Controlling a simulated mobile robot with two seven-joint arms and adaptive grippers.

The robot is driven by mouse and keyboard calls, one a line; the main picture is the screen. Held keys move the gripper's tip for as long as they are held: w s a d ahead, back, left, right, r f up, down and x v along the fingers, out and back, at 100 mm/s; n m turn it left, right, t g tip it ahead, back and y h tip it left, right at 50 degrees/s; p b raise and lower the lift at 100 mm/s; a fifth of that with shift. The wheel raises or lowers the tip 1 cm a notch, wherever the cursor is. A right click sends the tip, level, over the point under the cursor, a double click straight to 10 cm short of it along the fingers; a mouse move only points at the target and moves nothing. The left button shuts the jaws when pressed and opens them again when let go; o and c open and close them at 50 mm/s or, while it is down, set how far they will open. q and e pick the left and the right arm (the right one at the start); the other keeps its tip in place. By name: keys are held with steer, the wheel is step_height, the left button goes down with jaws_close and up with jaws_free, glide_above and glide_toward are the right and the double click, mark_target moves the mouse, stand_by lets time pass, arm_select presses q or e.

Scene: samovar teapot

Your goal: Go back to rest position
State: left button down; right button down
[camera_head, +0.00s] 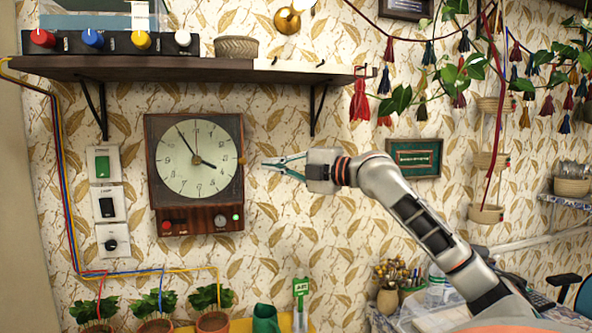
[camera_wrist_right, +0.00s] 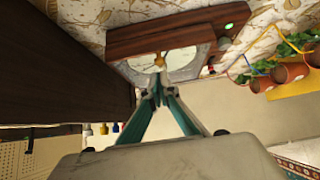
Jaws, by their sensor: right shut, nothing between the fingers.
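My right gripper (camera_head: 265,163) is shut and empty. In the head view its arm comes in from the lower right, and its fingertips point left, a short gap from the right side of the wall clock (camera_head: 195,160). In the right wrist view the shut teal fingers of the right gripper (camera_wrist_right: 158,88) point toward the clock (camera_wrist_right: 185,60), whose small brass knob (camera_wrist_right: 160,60) shows just beyond the tips. My left gripper is not in view.
A dark shelf (camera_head: 200,69) with coloured knobs and a bowl (camera_head: 236,47) is above the clock. Switches (camera_head: 107,207) are on the wall at left. Potted plants (camera_head: 155,325), a green watering can (camera_head: 265,318) and vases (camera_head: 388,300) stand below.

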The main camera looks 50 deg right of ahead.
steer(key=s+d, duration=0.3)
steer(key=s, duration=0.2)
steer(key=w+f+m+g+h, duration=0.1)
steer(key=w+f+m+g, duration=0.1)
steer(key=f, duration=0.9)
steer(key=w+f+m+g+h, duration=0.1)
steer(key=w+f, duration=0.1)
steer(key=f, duration=0.9)
steer(key=s+a+f+m+g+h, duration=0.1)
steer(key=s+a+f+m+g, duration=0.15)
steer(key=f, duration=0.85)
steer(key=s+a+f+m+g+h, duration=0.1)
steer(key=s+a+f+g, duration=0.2)
steer(key=f, duration=0.8)
steer(key=s+a+f+m+g+h, duration=0.25)
steer(key=s+a+f+m, duration=0.35)
steer(key=s+a+f, duration=0.9)
steer(key=a+f+m+t+y, duration=0.1)
steer(key=a+f+t+y, duration=0.1)
steer(key=a+f, duration=0.4)
steer(key=a+f+m+t+y, duration=0.2)
steer(key=a+f+y, duration=0.2)
steer(key=a, duration=0.8)
steer(key=shift+f+b, duration=0.35)
steer(key=shift+f, duration=0.55)
